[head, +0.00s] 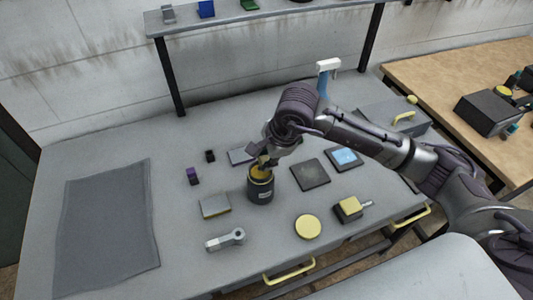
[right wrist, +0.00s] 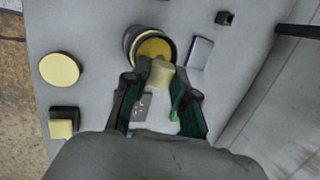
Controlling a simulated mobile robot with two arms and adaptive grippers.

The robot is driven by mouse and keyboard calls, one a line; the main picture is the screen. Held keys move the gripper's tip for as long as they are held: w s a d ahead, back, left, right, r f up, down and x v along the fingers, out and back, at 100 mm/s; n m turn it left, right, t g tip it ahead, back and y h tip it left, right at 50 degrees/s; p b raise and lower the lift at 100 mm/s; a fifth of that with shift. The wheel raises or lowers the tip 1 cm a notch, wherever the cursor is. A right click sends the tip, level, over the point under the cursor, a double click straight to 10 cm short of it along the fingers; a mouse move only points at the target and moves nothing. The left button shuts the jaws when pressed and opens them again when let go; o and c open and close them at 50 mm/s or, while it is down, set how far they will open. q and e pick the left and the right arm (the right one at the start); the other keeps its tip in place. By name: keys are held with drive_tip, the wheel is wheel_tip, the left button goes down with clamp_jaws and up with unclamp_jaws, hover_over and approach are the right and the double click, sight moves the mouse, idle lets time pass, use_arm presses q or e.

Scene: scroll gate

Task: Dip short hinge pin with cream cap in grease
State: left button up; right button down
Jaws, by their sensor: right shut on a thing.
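My right gripper (head: 262,163) is shut on the short hinge pin by its cream cap (right wrist: 161,72), which shows between the fingers (right wrist: 160,95) in the right wrist view. The grease pot (head: 260,192) is a dark open cylinder with yellow grease inside. It also shows in the right wrist view (right wrist: 128,42). The gripper is right over the pot's mouth, and the cap overlaps the pot's near rim in the right wrist view. The pin's shaft is hidden, so I cannot tell whether it touches the grease. My left gripper is not in view.
A round yellow disc (head: 308,227), a dark block with a yellow top (head: 348,209), a grey lever part (head: 225,240) and a yellow-edged block (head: 215,205) lie near the pot. A dark mat (head: 108,225) covers the table's left. A shelf (head: 250,16) stands behind.

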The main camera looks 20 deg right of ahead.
drive_tip(key=shift+d, duration=0.1)
idle(0.6)
drive_tip(key=shift+f+b, duration=0.5)
drive_tip(key=shift+b, duration=0.1)
drive_tip(key=shift+s+f+b, duration=0.15)
drive_tip(key=shift+b, duration=0.3)
idle(2.1)
drive_tip(key=shift+r+p, duration=0.5)
drive_tip(key=shift+r, duration=0.65)
drive_tip(key=shift+r+p, duration=1)
drive_tip(key=shift+r, duration=1.5)
drive_tip(key=shift+f, duration=0.1)
